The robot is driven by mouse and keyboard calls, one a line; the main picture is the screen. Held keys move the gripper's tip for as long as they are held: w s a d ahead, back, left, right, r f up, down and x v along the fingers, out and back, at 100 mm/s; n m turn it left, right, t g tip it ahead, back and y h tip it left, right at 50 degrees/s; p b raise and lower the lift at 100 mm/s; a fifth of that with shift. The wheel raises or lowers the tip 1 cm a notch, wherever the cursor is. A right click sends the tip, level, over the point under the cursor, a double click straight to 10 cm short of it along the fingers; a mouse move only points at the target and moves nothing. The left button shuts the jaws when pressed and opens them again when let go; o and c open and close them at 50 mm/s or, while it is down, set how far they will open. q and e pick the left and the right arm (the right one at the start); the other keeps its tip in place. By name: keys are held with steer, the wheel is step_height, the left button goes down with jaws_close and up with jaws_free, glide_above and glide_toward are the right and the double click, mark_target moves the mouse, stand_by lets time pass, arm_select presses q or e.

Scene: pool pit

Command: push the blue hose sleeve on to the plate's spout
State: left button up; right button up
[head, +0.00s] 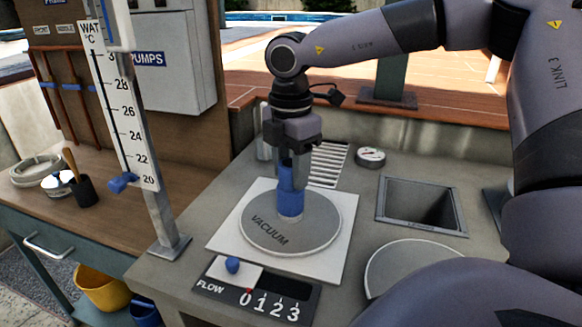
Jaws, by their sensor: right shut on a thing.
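The blue hose sleeve (291,203) stands upright over the middle of the round grey plate marked VACUUM (265,238). The plate lies on a white square (335,262) on the counter. My right gripper (293,172) points straight down and is shut on the sleeve's upper part. The sleeve's lower end meets the plate's middle. The spout is hidden, so I cannot tell how far the sleeve is over it. My left gripper is not in view.
A FLOW slider panel (257,292) with a blue knob lies in front of the plate. A square opening (422,205), a pressure gauge (371,157) and a white grate (328,163) are to the right and behind. A thermometer post (160,215) stands at left.

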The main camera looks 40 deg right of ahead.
steer(key=shift+f+b, duration=0.25)
steer(key=shift+b, duration=0.15)
stand_by(0.4)
steer(key=o, duration=1.3)
steer(key=shift+r+p, duration=1.35)
steer(key=shift+r, duration=1.2)
steer(key=shift+r+p, duration=1.1)
steer(key=shift+r, duration=0.9)
